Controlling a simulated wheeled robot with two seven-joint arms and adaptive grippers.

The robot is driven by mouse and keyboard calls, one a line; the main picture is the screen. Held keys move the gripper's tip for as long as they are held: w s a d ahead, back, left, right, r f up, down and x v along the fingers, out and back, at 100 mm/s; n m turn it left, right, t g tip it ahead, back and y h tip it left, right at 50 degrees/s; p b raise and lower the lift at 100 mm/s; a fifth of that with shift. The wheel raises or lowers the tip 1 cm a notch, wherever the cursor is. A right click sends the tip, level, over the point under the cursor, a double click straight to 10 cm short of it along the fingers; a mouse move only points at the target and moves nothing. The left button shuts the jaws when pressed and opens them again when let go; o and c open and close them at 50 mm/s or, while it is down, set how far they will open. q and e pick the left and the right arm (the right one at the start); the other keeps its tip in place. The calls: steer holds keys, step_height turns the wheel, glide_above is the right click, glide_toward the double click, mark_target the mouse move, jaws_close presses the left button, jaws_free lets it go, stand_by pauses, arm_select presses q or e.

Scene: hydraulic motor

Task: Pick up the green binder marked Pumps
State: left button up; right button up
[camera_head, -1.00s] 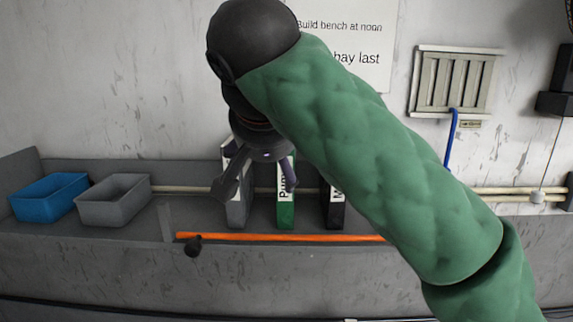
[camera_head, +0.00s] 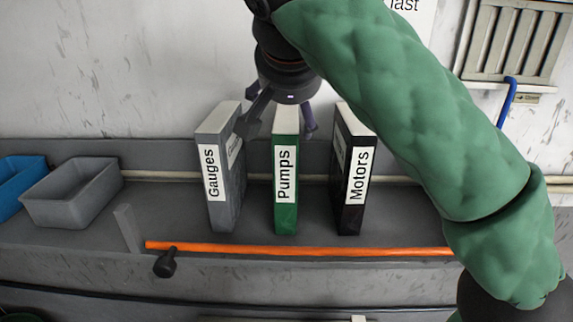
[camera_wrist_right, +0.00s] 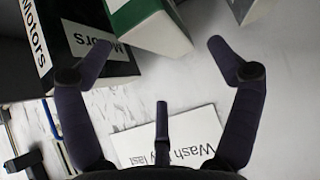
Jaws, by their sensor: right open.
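The green binder marked Pumps (camera_head: 287,195) stands upright on the grey shelf, between the grey binder marked Gauges (camera_head: 212,200) and the black binder marked Motors (camera_head: 358,185), with gaps on both sides. My right gripper (camera_head: 276,132) is open and empty at the top of the green binder, one finger towards each neighbour; contact cannot be told. In the right wrist view the green binder (camera_wrist_right: 155,30) shows ahead between the spread fingers (camera_wrist_right: 160,52), and the Motors binder (camera_wrist_right: 70,42) lies behind the left finger. My left gripper is out of view.
A grey bin (camera_head: 70,195) and a blue bin (camera_head: 18,185) stand on the shelf at the left. An orange bar (camera_head: 300,249) runs along the shelf's front edge, with a black knob (camera_head: 166,263) at its left. A pale pipe runs behind the binders.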

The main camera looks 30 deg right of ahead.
mark_target(292, 117)
steer(key=x, duration=0.4)
steer(key=shift+w+d+r, duration=0.15)
steer(key=shift+w+d, duration=0.15)
steer(key=shift+w, duration=0.1)
steer(key=x, duration=0.3)
steer(key=shift+f+p, duration=0.2)
steer(key=shift+p, duration=0.15)
steer(key=shift+w+d+f, duration=0.25)
steer(key=shift+w, duration=0.15)
steer(key=shift+s+a, duration=0.1)
steer(key=shift+s, duration=0.05)
steer(key=shift+c, duration=0.6)
steer(key=shift+s, duration=0.1)
steer(key=c, duration=1.7)
steer(key=shift+r, duration=0.1)
